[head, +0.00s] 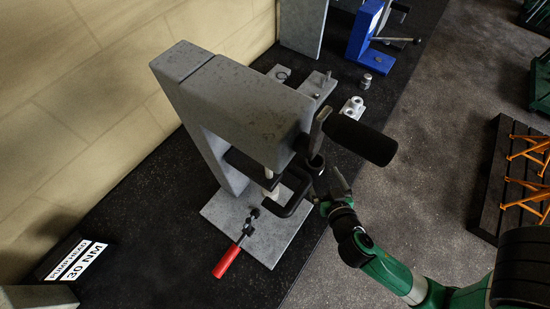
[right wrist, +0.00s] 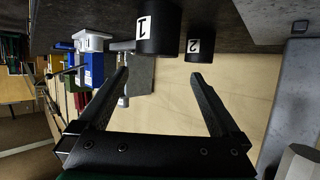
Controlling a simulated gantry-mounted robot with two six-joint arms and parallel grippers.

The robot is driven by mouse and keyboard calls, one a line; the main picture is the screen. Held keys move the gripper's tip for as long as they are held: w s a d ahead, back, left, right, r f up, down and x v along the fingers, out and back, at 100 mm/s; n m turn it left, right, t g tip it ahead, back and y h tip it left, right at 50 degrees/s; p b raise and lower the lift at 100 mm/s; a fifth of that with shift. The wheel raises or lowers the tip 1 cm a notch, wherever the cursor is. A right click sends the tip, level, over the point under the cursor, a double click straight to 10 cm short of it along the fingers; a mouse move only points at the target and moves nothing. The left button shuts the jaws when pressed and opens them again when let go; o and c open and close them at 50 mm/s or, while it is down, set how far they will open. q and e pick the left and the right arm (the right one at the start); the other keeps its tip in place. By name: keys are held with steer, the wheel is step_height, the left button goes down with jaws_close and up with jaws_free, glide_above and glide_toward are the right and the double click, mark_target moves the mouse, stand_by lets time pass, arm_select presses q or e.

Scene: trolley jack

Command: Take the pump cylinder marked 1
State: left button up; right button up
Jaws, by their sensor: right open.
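The pump cylinder marked 1 (right wrist: 158,32) is black with a white label. It shows at the top of the right wrist view, beyond my fingertips and apart from them, partly cut by the frame edge. A second black cylinder marked 2 (right wrist: 200,46) is to its right. I cannot make out either cylinder in the head view, where the grey press frame (head: 230,95) blocks part of the bench. My right gripper (head: 267,193) is open and empty above the press base, below the beam; its fingers also show in the right wrist view (right wrist: 160,82). My left gripper is not in view.
A red-handled clamp (head: 228,262) is on the press base (head: 280,240). Behind the press stand a silver block (head: 352,108), a small metal cylinder (head: 366,81) and a blue device (head: 365,38). The beige wall (head: 80,105) bounds the left. The bench front left is mostly bare.

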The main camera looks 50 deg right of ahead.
mark_target(320, 169)
steer(key=shift+s+f, duration=0.1)
steer(key=shift+f, duration=0.25)
steer(key=shift+s, duration=0.1)
steer(key=d+f+b, duration=0.1)
steer(key=b, duration=0.3)
steer(key=shift+w+d+f, duration=0.35)
steer(key=shift+w+d, duration=0.05)
steer(key=x, duration=0.2)
steer(key=r+x, duration=0.1)
steer(key=shift+w+d+f+p, duration=0.2)
steer(key=shift+w+d+p, duration=0.1)
steer(key=shift+w+p, duration=0.1)
steer(key=shift+x, duration=2.75)
steer(key=shift+a+f, duration=0.15)
steer(key=shift+a, duration=0.05)
jaws_close()
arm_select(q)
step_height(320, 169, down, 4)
